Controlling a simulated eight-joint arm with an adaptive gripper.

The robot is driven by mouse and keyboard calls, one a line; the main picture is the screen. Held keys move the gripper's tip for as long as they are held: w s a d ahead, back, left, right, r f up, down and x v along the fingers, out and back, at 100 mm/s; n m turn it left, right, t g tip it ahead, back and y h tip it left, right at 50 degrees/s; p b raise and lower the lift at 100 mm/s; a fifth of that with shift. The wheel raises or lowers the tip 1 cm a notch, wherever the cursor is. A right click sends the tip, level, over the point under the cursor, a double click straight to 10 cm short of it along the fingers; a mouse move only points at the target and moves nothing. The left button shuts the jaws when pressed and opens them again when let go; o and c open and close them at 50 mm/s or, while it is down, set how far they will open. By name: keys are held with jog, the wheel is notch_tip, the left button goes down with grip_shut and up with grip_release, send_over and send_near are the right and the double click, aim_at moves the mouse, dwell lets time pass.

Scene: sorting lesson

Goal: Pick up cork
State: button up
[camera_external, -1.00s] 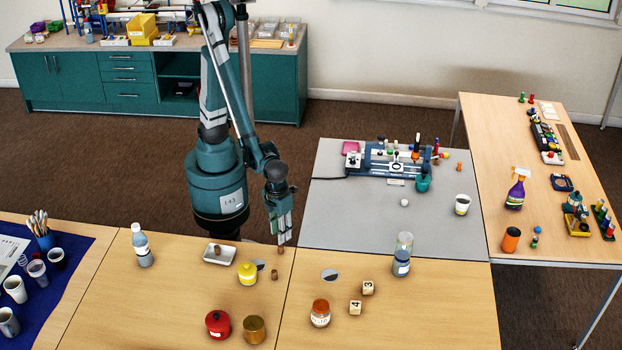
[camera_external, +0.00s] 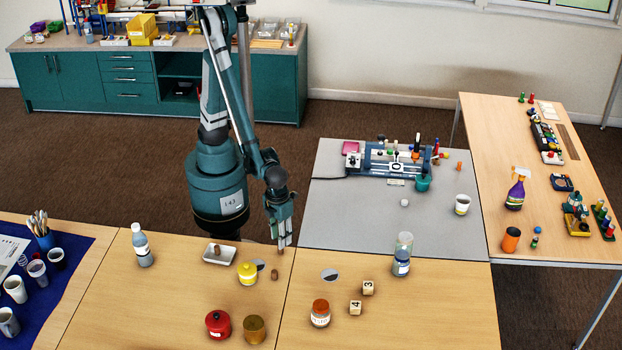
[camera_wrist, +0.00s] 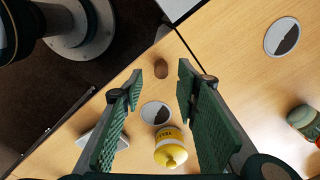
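A small brown cork (camera_wrist: 161,68) lies on the wooden table near its edge in the wrist view, beyond and between my fingertips. My gripper (camera_wrist: 161,72) is open, with nothing between its fingers. In the external view my gripper (camera_external: 283,243) points down near the table's back edge; its fingertips seem to hide that cork there. A second brown cork-like piece (camera_external: 274,275) stands on the table in front of the gripper; in the wrist view the right finger seems to cover it. Another small brown piece (camera_external: 217,249) is in the white tray (camera_external: 211,259).
A yellow jar (camera_external: 247,275) and a half-dark disc (camera_wrist: 156,113) are close to the gripper. The table between the yellow jar and the bottle is partly free.

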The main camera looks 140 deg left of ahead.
jog(key=shift+w+f+b, duration=0.1)
jog(key=shift+f+b, duration=0.8)
jog(key=shift+f, duration=1.6)
jog(key=c, duration=0.7)
